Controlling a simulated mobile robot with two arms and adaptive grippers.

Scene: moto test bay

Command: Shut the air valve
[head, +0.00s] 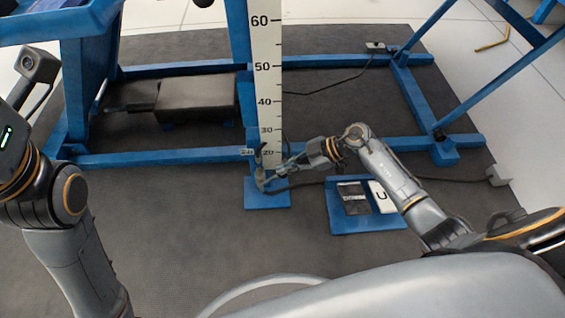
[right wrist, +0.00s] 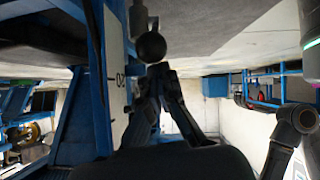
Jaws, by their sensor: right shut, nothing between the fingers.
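The air valve is small in the head view, low on the blue post at the foot of the white ruler, with a thin grey part (head: 261,179) by my right fingertips. My right gripper (head: 273,176) reaches in from the right with its fingers shut and empty. In the right wrist view a dark round knob (right wrist: 151,46) on a short stem shows just beyond the closed fingertips (right wrist: 160,70). I cannot tell whether they touch it, or which way the valve handle is turned.
The white ruler (head: 266,90) stands upright just behind the valve. A blue frame (head: 180,157) runs along the floor on both sides. A blue tray (head: 345,221) with a dark and a white card lies under my right forearm. A dark hose (head: 310,184) crosses the mat.

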